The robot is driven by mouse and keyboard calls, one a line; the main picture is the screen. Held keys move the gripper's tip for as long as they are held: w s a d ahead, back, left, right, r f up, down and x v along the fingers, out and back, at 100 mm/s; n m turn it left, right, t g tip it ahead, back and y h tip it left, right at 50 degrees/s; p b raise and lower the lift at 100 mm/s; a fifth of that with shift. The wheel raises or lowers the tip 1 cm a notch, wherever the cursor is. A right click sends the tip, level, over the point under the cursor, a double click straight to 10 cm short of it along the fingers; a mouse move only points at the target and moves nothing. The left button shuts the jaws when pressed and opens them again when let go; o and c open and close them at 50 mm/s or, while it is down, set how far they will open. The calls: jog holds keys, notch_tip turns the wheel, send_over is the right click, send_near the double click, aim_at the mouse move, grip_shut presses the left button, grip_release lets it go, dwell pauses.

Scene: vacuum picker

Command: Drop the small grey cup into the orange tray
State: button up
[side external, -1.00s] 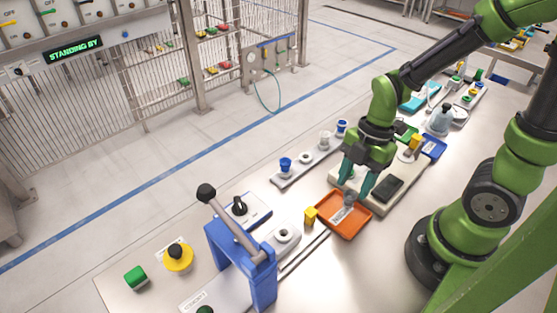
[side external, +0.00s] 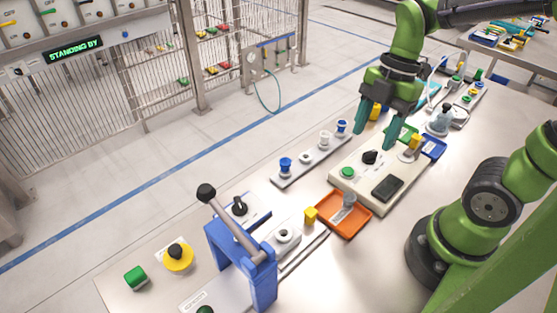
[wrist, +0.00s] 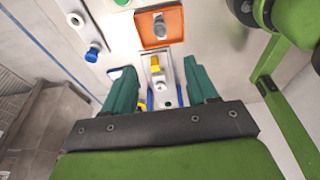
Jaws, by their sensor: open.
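The small grey cup (side external: 349,200) is inside the orange tray (side external: 362,222), towards its far side. A grey patch on the tray floor is beside the cup. In the wrist view the cup (wrist: 158,24) also shows within the orange tray (wrist: 175,36). Whether the cup is upright or tilted is too small to tell. My gripper (side external: 375,138) is open and empty, raised above the pale control box behind the tray and clear of the cup. Its teal fingers stand apart in the wrist view (wrist: 160,70).
The pale control box (side external: 350,160) has a black knob, a green button and a dark pad. A rack (side external: 295,174) with blue and white cups lies to its left. A yellow block (side external: 311,215) stands beside the tray. A blue lever press (side external: 262,285) rises at the front.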

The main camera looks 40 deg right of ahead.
jog(key=shift+v, duration=2.25)
jog(key=shift+w+a+r+m+t+h, duration=0.2)
jog(key=shift+a+m+t, duration=0.7)
jog(key=shift+m, duration=2.75)
jog(key=shift+w+a+r+m+t+h, duration=0.2)
jog(key=shift+m+t, duration=1.3)
jog(key=shift+m, duration=2.2)
jog(key=shift+w+a+r+m+t, duration=0.2)
jog(key=shift+a+m+t, duration=0.75)
jog(key=shift+m, duration=2.7)
jog(key=shift+d+t, duration=0.25)
jog(key=shift+d, duration=0.05)
